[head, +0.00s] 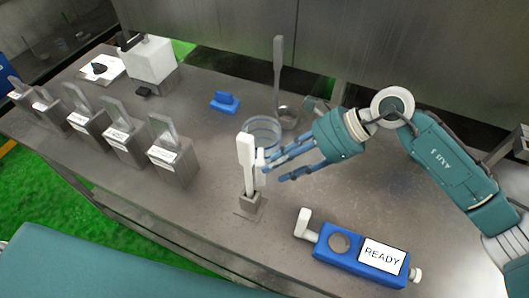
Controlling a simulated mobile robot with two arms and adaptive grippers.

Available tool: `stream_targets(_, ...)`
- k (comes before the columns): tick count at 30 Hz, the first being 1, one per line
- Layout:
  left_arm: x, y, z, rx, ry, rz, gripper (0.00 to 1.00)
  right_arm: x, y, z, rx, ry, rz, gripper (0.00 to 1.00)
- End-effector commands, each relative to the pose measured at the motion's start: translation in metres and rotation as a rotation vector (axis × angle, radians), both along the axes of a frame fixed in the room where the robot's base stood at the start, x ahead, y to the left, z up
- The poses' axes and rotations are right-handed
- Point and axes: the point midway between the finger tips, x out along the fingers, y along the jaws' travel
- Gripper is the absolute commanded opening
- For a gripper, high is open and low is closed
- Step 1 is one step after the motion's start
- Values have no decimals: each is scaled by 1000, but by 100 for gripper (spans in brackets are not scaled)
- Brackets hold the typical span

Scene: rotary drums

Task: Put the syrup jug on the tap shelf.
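A clear round vessel (263,128), which may be the syrup jug, stands on the steel bench in the middle. I see no label on it, and its lower part is partly hidden by the white-handled tool and my fingers. My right gripper (269,165) comes in from the right, with its blue fingers extended and apart. They are in front of the vessel in the picture, with their tips close to the white handle. I cannot tell whether they touch either thing. I cannot make out which surface is the tap shelf. My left gripper is not in view.
A white-handled tool (247,160) stands upright in a small holder. A blue device reading READY (338,243) lies at the front right. A ladle (278,75) stands behind. Several labelled steel containers (175,162) line the left. A white box (149,58) is at the back left.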

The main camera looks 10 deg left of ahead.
Motion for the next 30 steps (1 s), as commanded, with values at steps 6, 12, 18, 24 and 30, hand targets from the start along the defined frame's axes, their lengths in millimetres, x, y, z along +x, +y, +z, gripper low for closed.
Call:
stream_targets(6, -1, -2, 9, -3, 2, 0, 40, -3, 13, -10, -1, 2, -1, 36)
stream_targets(12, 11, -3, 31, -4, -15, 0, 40, -9, 36, -27, -2, 4, 0, 36)
stream_targets(18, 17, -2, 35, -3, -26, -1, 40, -10, 47, -42, -2, 0, -1, 36)
stream_targets(24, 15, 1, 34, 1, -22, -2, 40, -10, 47, -43, -2, -1, -2, 36)
stream_targets(30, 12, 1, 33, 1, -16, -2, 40, -9, 47, -43, -2, -1, -2, 0)
